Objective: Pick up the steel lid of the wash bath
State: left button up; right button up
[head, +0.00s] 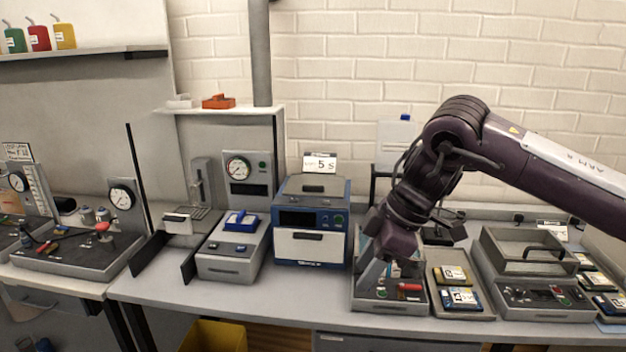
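A grey metal unit with a control panel (545,297) stands at the right of the bench and looks like the wash bath. My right gripper (389,272) points down over a tray left of this unit, well apart from the lid. Its fingers are partly hidden by my wrist, so whether they are open or shut is unclear. My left gripper is not in view.
A blue-and-white box unit (310,247) stands left of my arm. The front bench strip is clear.

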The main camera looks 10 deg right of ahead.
aim_at(299, 185)
jog(key=i, duration=1.65)
